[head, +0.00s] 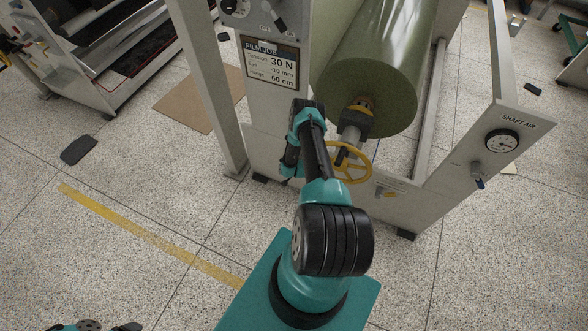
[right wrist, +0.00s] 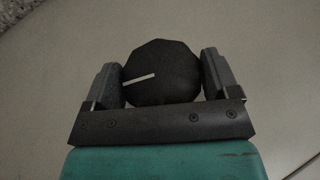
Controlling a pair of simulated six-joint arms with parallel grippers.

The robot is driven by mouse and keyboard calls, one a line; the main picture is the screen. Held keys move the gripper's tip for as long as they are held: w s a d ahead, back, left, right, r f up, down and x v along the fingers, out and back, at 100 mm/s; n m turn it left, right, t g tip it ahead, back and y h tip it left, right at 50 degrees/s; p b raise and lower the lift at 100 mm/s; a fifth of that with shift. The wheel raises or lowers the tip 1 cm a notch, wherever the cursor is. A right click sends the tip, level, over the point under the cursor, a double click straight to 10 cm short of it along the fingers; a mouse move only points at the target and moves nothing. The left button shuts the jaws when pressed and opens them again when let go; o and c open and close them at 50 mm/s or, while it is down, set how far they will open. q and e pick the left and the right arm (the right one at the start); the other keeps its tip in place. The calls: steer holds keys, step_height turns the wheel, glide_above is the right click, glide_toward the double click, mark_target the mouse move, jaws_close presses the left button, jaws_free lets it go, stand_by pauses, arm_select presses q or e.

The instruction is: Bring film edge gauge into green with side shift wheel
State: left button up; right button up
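In the right wrist view a black faceted knob (right wrist: 160,72) with a white pointer line sits between the two fingers of my right gripper (right wrist: 162,82). Both fingers lie close against its sides. A yellow handwheel (head: 367,166) stands below the roll's shaft end in the head view, partly hidden by my arm; no marking is readable on it. I cannot make out the film edge gauge. My right gripper is hidden in the head view. Only a small piece of my other arm shows at the bottom left edge; the left gripper cannot be made out.
A large olive film roll (head: 385,70) hangs above the wheel. A film job sign (head: 270,65) shows 30 N, -10 mm and 60 cm. A pressure dial (head: 501,141) marked SHAFT-AIR is on the right frame. The speckled floor at left is mostly clear, with a yellow stripe (head: 150,235).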

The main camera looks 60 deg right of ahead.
steer(key=o, duration=0.3)
steer(key=shift+w+g, duration=0.1)
steer(key=shift+g, duration=0.9)
steer(key=shift+a+r, duration=0.1)
